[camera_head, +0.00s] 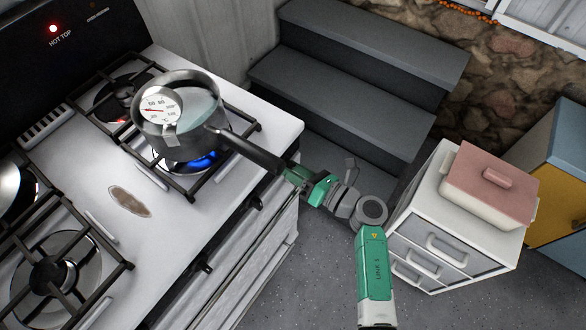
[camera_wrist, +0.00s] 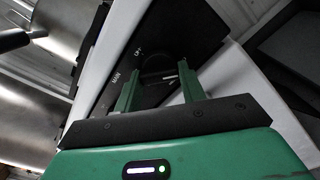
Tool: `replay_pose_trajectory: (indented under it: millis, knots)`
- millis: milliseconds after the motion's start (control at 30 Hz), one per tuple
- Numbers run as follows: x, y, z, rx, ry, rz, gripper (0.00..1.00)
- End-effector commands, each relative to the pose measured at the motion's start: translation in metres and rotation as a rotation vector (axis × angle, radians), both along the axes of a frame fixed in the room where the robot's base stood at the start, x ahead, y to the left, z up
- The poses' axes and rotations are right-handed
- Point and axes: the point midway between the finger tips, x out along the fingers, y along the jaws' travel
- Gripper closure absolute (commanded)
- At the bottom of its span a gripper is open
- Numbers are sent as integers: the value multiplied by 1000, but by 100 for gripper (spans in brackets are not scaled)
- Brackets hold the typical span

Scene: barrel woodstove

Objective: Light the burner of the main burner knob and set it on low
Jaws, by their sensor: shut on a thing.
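The main burner knob (camera_wrist: 157,66) is dark and round on a black panel (camera_wrist: 185,42) in the wrist view. White lettering shows beside it, including what looks like OFF. My gripper (camera_wrist: 158,82) has its two green fingers on either side of the knob and is shut on it. The knob's pointer is hard to read. In the head view my gripper (camera_head: 290,173) is at the stove's front edge, under the pot's handle, and the knob is hidden. A blue flame (camera_head: 203,160) burns on the front right burner under a grey pot (camera_head: 178,145).
A dial thermometer (camera_head: 160,106) is at the pot; its dark handle (camera_head: 245,150) juts over the front edge near my gripper. A white cabinet (camera_head: 445,225) bearing a pink-lidded dish (camera_head: 490,185) and grey steps (camera_head: 350,85) flank my arm.

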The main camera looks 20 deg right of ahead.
Motion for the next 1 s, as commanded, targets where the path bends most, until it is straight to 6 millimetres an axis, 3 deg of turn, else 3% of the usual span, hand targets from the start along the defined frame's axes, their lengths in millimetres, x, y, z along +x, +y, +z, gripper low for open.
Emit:
replay_pose_trajectory:
  millis: [167,200,300,600,1000]
  knots:
    - [0,0,0,1,1,-1,83]
    - [0,0,0,1,1,-1,54]
    - [0,0,0,1,1,-1,38]
    - [-4,-3,1,1,1,-2,38]
    - [-62,-39,1,1,1,-2,38]
